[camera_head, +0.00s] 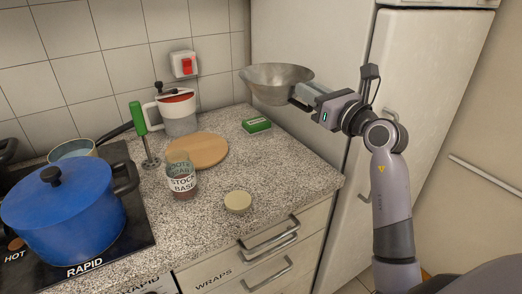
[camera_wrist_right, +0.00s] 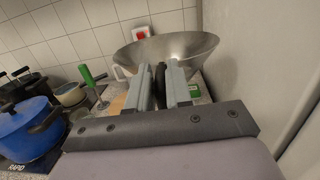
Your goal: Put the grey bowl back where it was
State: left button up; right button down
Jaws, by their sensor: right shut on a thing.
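The grey metal bowl (camera_head: 276,84) is held in the air above the back right of the counter, near the fridge side. It also shows in the right wrist view (camera_wrist_right: 185,48), just beyond the fingers. The bowl looks roughly upright and clear of the counter. My left gripper is not in view.
A green box (camera_head: 256,125) lies on the counter below the bowl. A blue pot (camera_head: 62,215) is on the hob. The fridge (camera_head: 430,80) is right.

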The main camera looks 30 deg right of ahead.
jog(key=shift+w, duration=0.3)
jog(key=shift+w+f, duration=0.15)
jog(key=shift+f, duration=0.2)
notch_tip(320, 180, down, 19)
jog(key=b, duration=0.3)
jog(key=shift+f+b, duration=0.1)
jog(key=shift+b, duration=0.3)
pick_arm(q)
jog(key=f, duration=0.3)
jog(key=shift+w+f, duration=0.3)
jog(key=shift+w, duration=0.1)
pick_arm(e)
jog(key=c, duration=1)
grip_release()
jog(key=shift+c, duration=0.2)
